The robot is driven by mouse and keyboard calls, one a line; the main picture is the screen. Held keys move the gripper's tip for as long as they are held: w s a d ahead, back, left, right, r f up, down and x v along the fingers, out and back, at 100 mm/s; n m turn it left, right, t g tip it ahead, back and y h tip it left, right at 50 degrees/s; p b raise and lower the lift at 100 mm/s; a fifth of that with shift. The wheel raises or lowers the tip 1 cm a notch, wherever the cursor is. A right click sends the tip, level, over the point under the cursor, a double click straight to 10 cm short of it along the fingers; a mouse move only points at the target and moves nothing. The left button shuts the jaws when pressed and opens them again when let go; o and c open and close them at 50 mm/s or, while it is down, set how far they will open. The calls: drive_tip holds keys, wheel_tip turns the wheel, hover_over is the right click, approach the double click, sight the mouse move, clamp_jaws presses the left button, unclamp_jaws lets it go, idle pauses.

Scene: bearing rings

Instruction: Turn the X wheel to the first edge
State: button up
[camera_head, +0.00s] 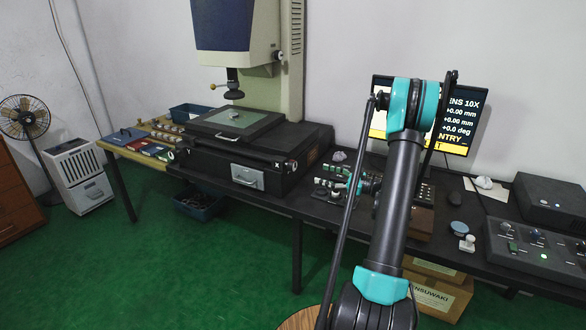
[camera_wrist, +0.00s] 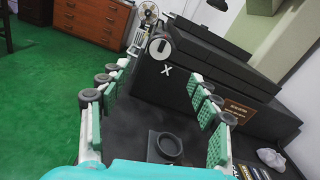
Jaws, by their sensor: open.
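The X wheel (camera_wrist: 160,47) is a small round knob with a dark and pale face, on the black side of the measuring machine above a white X. In the head view the X wheel (camera_head: 292,165) sits at the right front of the machine's base. My gripper (camera_wrist: 158,77) is open and empty, its green-padded fingers spread, with the wheel beyond the fingertips and apart from them. In the head view my gripper (camera_head: 322,178) is right of the wheel over the black table. The monitor (camera_head: 462,120) shows 10X and zero readings, partly hidden by my arm.
A dark ring (camera_wrist: 168,147) on a square base shows between my fingers. A crumpled white piece (camera_wrist: 270,158) lies right of my fingers.

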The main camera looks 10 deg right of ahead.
sight(296, 167)
drive_tip(key=x, duration=1.4)
drive_tip(key=shift+w, duration=0.1)
drive_tip(key=c, duration=1.2)
drive_tip(key=shift+n, duration=2.2)
drive_tip(key=o, duration=1.2)
